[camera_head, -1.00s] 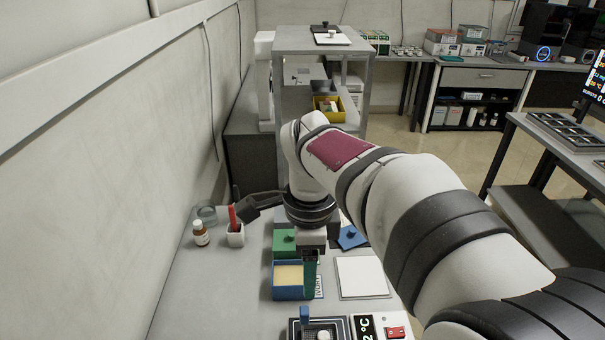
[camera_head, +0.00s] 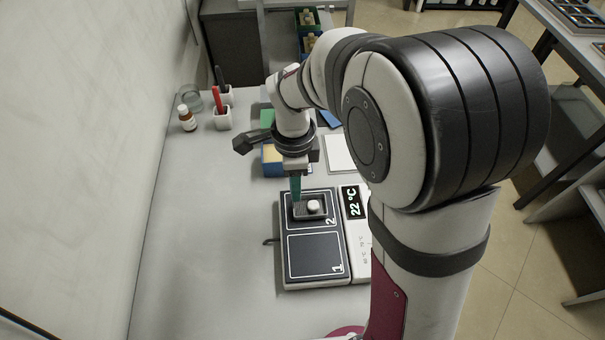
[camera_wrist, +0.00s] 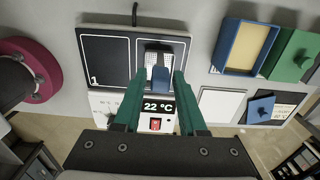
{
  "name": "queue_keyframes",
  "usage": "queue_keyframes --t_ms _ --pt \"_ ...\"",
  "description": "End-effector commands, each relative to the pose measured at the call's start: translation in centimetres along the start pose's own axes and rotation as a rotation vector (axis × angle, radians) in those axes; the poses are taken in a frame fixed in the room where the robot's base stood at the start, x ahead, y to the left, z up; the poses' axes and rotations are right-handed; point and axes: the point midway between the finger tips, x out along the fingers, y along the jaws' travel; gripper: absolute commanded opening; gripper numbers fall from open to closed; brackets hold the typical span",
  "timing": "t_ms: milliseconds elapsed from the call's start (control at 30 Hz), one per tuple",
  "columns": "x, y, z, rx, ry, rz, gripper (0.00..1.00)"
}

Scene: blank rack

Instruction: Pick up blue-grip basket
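The basket (camera_head: 297,213) is dark and small and sits on field 2 of the heating plate (camera_head: 316,257). My gripper (camera_wrist: 158,88) is open, with a gap on each side of the blue grip. In the head view my gripper (camera_head: 296,192) points down over the basket and hides the blue grip.
A display reading 22 °C (camera_head: 353,202) is beside the plate. Field 1 (camera_head: 315,256) is empty. The blue box (camera_wrist: 245,46), green box (camera_wrist: 293,55) and white pad (camera_wrist: 219,106) lie to the right in the wrist view. A brown bottle (camera_head: 187,119) and red pen (camera_head: 217,99) stand at the back left.

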Motion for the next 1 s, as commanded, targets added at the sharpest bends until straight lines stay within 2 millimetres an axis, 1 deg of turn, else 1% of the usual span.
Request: queue_keyframes --t_ms 33,200,1000 --pt "-0.01 0.00 0.00 0.000 0.000 0.000 0.30" --pt "-0.03 -0.01 0.00 0.000 0.000 0.000 0.00" --pt "-0.04 -0.01 0.00 0.000 0.000 0.000 0.00"
